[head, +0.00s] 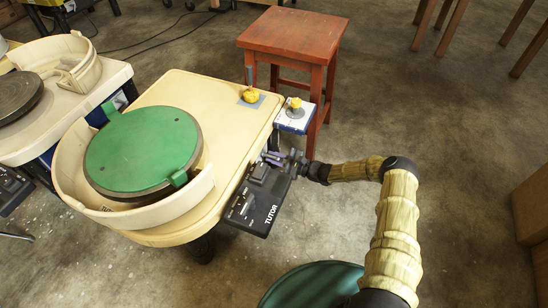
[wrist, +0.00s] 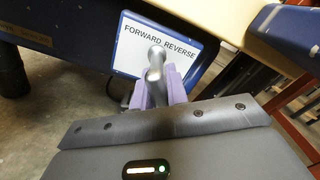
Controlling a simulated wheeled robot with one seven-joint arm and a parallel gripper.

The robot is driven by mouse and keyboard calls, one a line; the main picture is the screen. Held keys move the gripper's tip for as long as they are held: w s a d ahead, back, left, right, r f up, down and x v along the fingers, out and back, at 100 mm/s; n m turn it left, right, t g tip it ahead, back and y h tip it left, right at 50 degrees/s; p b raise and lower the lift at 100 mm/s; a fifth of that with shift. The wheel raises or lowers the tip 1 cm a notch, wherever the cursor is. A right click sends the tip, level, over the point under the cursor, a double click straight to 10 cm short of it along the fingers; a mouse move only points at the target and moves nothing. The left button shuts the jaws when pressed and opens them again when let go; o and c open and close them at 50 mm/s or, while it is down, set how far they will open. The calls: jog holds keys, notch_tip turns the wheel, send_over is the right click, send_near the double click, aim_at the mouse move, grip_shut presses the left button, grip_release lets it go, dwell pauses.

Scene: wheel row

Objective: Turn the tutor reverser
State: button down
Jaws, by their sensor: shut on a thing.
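The tutor wheel has a cream table and a green round bat (head: 140,150), with a black box marked TUTOR (head: 255,203) at its side. In the wrist view, a white panel (wrist: 133,62) with a blue border reads FORWARD and REVERSE. The grey reverser lever (wrist: 155,62) stands in front of it, its top just below the middle of the lettering. My gripper (wrist: 157,88) has its purple fingers on both sides of the lever and is shut on it. In the head view, my gripper (head: 271,157) is at the table's right edge, beside the black box; the lever is not clear there.
A red-brown stool (head: 290,35) stands behind the table. A blue-and-white box with a yellow knob (head: 295,115) sits at the table's far right corner, near a yellow lump (head: 250,95). Another wheel (head: 85,105) stands at left. A dark green round object (head: 310,288) is at front.

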jog(key=shift+r, duration=0.2)
jog(key=c, duration=1.4)
grip_release()
jog(key=shift+f, duration=0.1)
jog(key=shift+s+d, duration=0.1)
jog(key=p+v, duration=0.5)
jog(key=v, duration=1.2)
jog(key=shift+d, duration=0.1)
